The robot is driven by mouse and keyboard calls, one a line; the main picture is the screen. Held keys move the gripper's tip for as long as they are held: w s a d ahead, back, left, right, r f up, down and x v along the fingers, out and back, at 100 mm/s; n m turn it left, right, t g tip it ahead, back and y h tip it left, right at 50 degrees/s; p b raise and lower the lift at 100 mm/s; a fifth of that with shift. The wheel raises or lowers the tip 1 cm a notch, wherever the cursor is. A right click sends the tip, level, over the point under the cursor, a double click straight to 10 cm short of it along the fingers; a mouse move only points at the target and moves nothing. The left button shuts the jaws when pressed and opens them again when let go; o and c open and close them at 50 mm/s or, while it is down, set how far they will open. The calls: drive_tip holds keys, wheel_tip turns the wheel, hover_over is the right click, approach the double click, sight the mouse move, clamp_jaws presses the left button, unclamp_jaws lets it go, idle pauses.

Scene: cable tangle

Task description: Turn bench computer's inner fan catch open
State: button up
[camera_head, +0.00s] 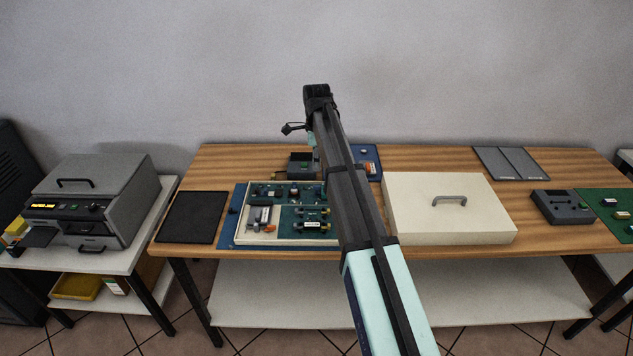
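The bench computer (244,240) looks like the shallow open case with a cream rim, left of centre on the wooden table. Inside it are a dark green board with several small parts, a grey block with an orange piece near its front left, and two small dark parts with yellow ends. Its right side is hidden behind my arm. I cannot make out which part is the inner fan catch, or how it is turned.
A cream cover-like box (450,226) with a grey handle stands right of my arm. A dark mat (192,217) lies left of the case. A small dark box (301,165) and a blue tray (374,172) sit behind. A grey machine (95,195) stands on the left side table.

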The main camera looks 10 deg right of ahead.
wheel_tip(320, 180, down, 9)
drive_tip(key=shift+f+p, duration=0.2)
drive_tip(key=shift+p, duration=0.55)
clamp_jaws()
